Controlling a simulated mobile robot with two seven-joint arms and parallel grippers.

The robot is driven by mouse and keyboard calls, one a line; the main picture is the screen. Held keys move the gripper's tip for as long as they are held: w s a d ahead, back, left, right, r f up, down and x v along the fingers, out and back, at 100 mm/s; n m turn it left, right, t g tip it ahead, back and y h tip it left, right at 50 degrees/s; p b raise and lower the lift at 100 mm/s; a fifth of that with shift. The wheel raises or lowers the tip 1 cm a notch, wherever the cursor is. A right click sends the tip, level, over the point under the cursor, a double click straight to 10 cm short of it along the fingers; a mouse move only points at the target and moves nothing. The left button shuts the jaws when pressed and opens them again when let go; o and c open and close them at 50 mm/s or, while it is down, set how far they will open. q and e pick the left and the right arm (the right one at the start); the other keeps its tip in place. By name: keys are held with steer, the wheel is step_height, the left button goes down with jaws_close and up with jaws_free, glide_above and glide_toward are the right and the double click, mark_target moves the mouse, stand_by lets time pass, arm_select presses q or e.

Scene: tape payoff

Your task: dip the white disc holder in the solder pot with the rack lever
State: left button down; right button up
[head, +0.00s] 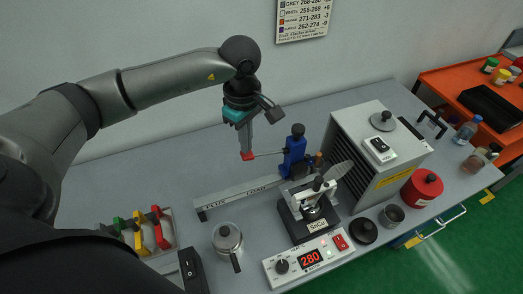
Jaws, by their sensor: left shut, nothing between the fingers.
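The solder pot (312,208), labelled SnCu, stands at the centre of the bench behind a white controller (308,261) reading 280. A blue rack carriage (294,158) stands on the "FLUX LOAD" rail behind it. A thin lever rod (270,154) runs left from the carriage. My left gripper (247,154) points down, shut and empty, at the rod's left end. A red piece shows there; I cannot tell whether they touch. A pale disc (340,169) stands tilted above and right of the pot, possibly the white disc holder. My right gripper is out of view.
A rack (155,258) with green, yellow and red handles is at left. A metal jug (227,238) stands left of the controller. A grey ventilated unit (372,150), a red can (422,188) and a dark cup (392,215) are at right. The bench's back left is clear.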

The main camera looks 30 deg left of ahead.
mark_target(247, 155)
arm_select(q)
steer(key=shift+f, duration=0.1)
steer(key=shift+f+b, duration=3.15)
steer(key=shift+f, duration=0.2)
steer(key=shift+r, duration=0.15)
steer(key=shift+r, duration=0.15)
stand_by(1.0)
steer(key=shift+r+p, duration=2.85)
steer(key=shift+r, duration=1.35)
